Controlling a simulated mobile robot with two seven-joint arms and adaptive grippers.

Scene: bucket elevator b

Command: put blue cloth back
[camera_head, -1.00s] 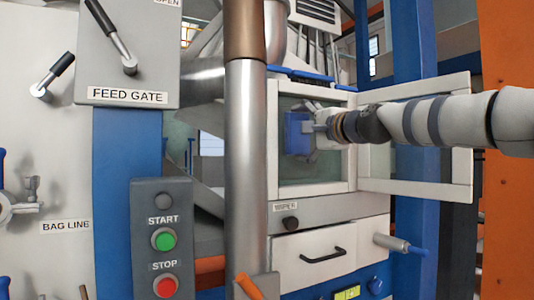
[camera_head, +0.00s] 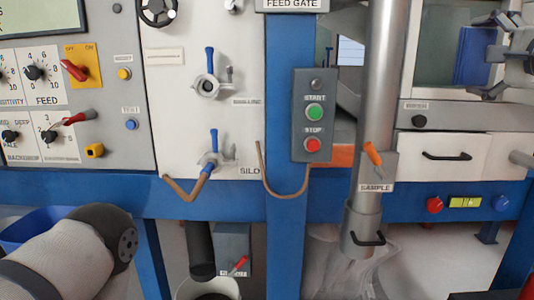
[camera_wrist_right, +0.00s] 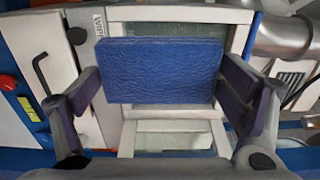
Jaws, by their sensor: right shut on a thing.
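The blue cloth (camera_head: 472,55) is a flat blue block-like piece at the upper right of the head view, in front of a framed window. My right gripper (camera_head: 499,62) is shut on it and is partly cut off by the picture's right edge. In the right wrist view the cloth (camera_wrist_right: 163,70) spans between the two dark finger pads, with the pale window frame (camera_wrist_right: 180,126) behind it. I cannot tell whether the cloth touches the glass. Only a piece of my left arm shows at the lower left of the head view; its gripper is out of view.
A drawer (camera_head: 441,155) with a black handle is below the window. A steel pipe (camera_head: 385,90) stands left of it, with an orange-handled lever (camera_head: 373,153) on its sample outlet. The start/stop box (camera_head: 314,115) and silo valves (camera_head: 209,85) are further left. A blue tub (camera_head: 35,229) is low left.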

